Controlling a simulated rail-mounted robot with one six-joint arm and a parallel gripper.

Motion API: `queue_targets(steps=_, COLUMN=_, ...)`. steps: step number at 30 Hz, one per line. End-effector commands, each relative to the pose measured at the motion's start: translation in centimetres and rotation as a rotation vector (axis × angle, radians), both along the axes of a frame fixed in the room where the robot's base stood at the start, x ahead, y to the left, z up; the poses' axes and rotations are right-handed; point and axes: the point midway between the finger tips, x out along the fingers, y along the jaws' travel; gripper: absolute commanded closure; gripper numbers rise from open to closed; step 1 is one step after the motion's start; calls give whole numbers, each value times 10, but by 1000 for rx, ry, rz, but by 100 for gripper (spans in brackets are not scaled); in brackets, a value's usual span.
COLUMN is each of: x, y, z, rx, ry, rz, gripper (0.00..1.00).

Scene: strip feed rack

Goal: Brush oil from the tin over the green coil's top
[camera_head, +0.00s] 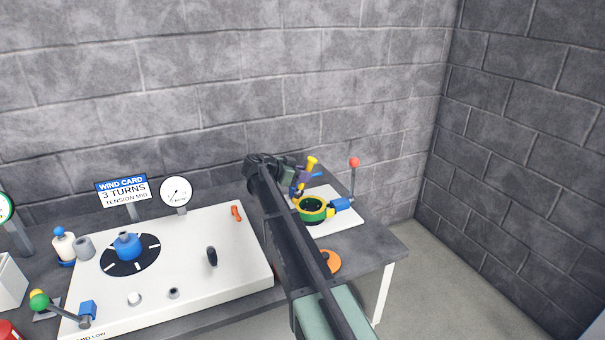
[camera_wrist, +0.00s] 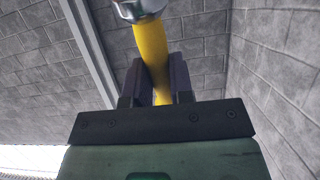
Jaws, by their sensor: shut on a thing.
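My gripper (camera_wrist: 157,80) is shut on the yellow handle of the brush (camera_wrist: 150,50). The brush's metal collar (camera_wrist: 140,8) shows at the top edge of the wrist view, and its bristles are out of frame. In the head view the yellow handle end (camera_head: 311,162) stands up tilted above the dark fingers of my gripper (camera_head: 302,181). The green coil (camera_head: 312,210) is a ring with yellow parts, lying on a white plate just below my gripper in the picture. I cannot tell whether the brush touches it. I cannot make out the oil tin for certain.
A lever with a red ball (camera_head: 354,163) and a blue block (camera_head: 341,204) stand right of the coil. An orange disc (camera_head: 331,261) is partly behind my arm. The white winding panel (camera_head: 215,270) with knobs, a blue spool (camera_head: 127,245) and gauge (camera_head: 174,190) fills the left.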

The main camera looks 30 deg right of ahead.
Motion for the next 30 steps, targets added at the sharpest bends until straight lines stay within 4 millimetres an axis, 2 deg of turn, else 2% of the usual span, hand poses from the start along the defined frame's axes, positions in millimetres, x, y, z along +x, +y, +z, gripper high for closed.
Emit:
queue_targets(steps=10, x=-31, y=4, z=0, rx=0, ry=1, rz=0, gripper=99)
queue_targets(steps=21, x=-29, y=4, z=47, rx=-48, ry=3, rz=0, gripper=99)
queue_targets(steps=30, x=-29, y=4, z=73, rx=-47, ry=3, rz=0, gripper=99)
